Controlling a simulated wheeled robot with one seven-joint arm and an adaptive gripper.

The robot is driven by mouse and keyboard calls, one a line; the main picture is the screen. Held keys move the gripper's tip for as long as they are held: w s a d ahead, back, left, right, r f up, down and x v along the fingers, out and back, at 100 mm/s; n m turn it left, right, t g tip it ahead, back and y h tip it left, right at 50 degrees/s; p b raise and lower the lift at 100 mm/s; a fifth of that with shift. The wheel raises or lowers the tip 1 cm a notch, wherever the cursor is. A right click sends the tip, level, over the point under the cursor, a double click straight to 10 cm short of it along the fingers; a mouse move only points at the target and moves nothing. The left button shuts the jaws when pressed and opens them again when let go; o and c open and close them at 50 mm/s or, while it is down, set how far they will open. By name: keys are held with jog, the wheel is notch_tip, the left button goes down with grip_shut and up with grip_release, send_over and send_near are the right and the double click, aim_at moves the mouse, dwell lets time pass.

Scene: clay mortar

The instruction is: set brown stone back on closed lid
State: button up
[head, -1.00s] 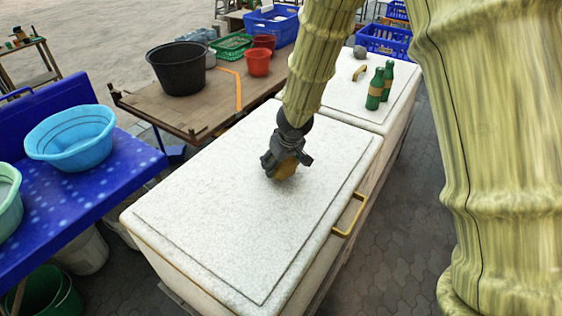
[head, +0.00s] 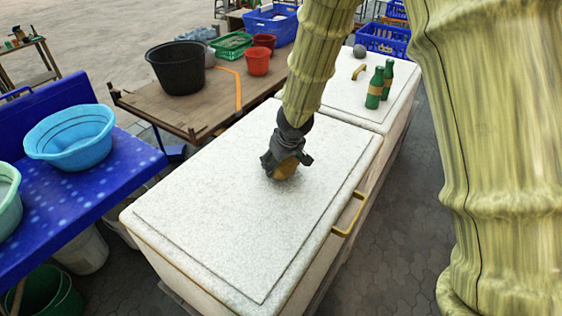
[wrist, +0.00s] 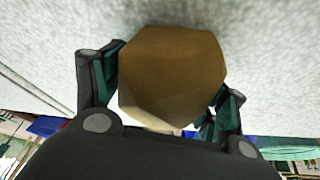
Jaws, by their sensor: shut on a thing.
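The brown stone (head: 285,170) is between the fingers of my gripper (head: 284,165), low over the closed white lid (head: 240,215). In the wrist view the brown stone (wrist: 172,78) fills the space between the two fingers, with the pale lid surface (wrist: 50,50) behind it. My gripper (wrist: 165,95) is shut on the stone. I cannot tell whether the stone's underside touches the lid. The lid lies flat and shut, with a brass handle (head: 350,214) on its right side.
Two green bottles (head: 379,86) and a grey stone (head: 359,51) stand on the farther white lid (head: 335,100). A brown table (head: 205,110) with a black tub (head: 177,67) is at left, and a blue table (head: 75,190) with basins is nearer. The near lid is otherwise bare.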

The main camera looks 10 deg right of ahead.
jog(key=shift+f+b, duration=0.45)
dwell(0.3)
jog(key=o, duration=1.9)
jog(key=shift+o, duration=0.4)
jog(key=shift+o, duration=0.2)
notch_tip(320, 180, up, 10)
jog(key=p, duration=0.9)
jog(key=shift+p, duration=0.35)
jog(key=shift+s, duration=0.1)
